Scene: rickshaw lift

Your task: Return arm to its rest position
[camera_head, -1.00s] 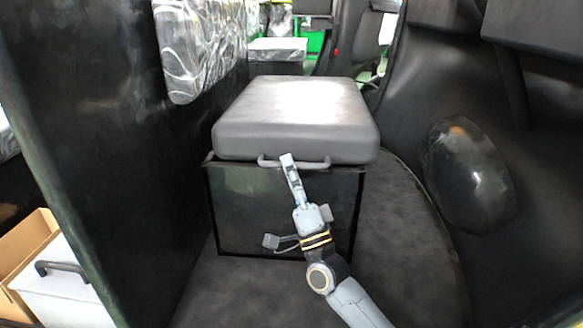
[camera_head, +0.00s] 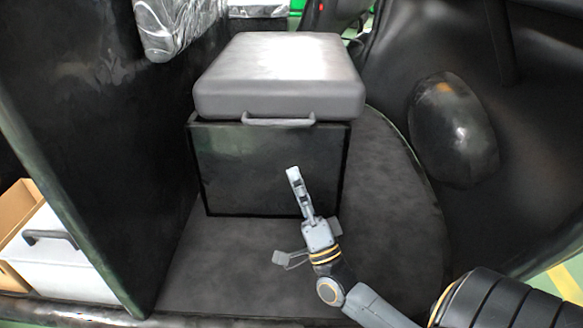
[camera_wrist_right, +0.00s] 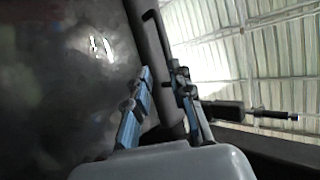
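My right arm (camera_head: 372,303) comes in from the lower right in the head view. Its gripper (camera_head: 294,176) points up and away, in front of the dark front of the seat box (camera_head: 245,170) and below the box's handle (camera_head: 278,121), apart from it. In the right wrist view the two fingers (camera_wrist_right: 163,78) stand apart with nothing between them. My left gripper is not in view.
The grey padded lid (camera_head: 280,75) lies on the box. A dark wall (camera_head: 90,130) stands at left and a curved dark panel (camera_head: 400,110) at right. A white case (camera_head: 60,265) and cardboard box (camera_head: 15,225) are at lower left. Floor before the box is clear.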

